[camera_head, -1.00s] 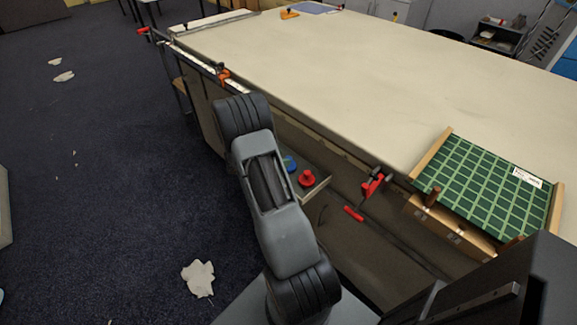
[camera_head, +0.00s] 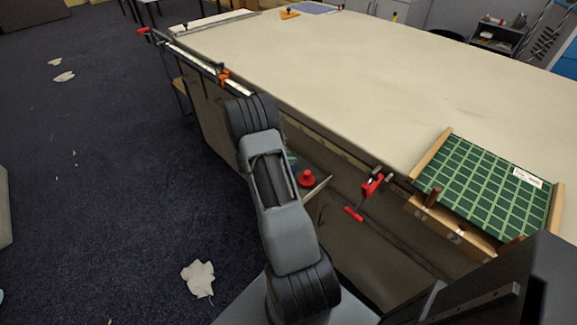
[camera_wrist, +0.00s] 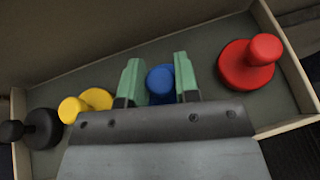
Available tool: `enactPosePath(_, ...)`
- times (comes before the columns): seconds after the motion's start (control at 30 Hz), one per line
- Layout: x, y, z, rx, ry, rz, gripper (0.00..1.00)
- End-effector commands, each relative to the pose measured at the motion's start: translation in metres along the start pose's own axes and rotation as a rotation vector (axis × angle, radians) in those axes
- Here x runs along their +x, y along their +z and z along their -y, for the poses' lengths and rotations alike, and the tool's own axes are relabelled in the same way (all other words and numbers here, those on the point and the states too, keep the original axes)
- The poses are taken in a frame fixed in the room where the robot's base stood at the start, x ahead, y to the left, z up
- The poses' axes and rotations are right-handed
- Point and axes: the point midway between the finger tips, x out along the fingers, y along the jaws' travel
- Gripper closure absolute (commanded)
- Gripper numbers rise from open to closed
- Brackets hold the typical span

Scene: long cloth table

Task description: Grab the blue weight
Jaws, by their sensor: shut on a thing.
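The blue weight (camera_wrist: 160,80) is between the two green fingers of my gripper (camera_wrist: 160,84) in the wrist view. My gripper is shut on its knob, and the lower part of the weight is mostly hidden by the fingers and the gripper body. It stands in an open drawer (camera_wrist: 215,45) with a grey floor. In the head view my arm covers the gripper and nearly all of the blue weight.
A red weight (camera_wrist: 248,62) stands to the right in the drawer, also seen in the head view (camera_head: 307,178). A yellow weight (camera_wrist: 86,103) and a black weight (camera_wrist: 38,128) are to the left. A red clamp (camera_head: 372,187) hangs at the table edge (camera_head: 330,125).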

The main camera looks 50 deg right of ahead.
Motion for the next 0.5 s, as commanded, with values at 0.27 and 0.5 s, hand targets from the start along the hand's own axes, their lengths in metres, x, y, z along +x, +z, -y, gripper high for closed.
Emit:
enactPosePath(0.27,0.0000,-0.0001,0.0003,0.000,-0.001,0.000,1.00)
enactPosePath(0.5,-0.0003,0.0009,-0.0001,0.001,0.000,0.001,1.00)
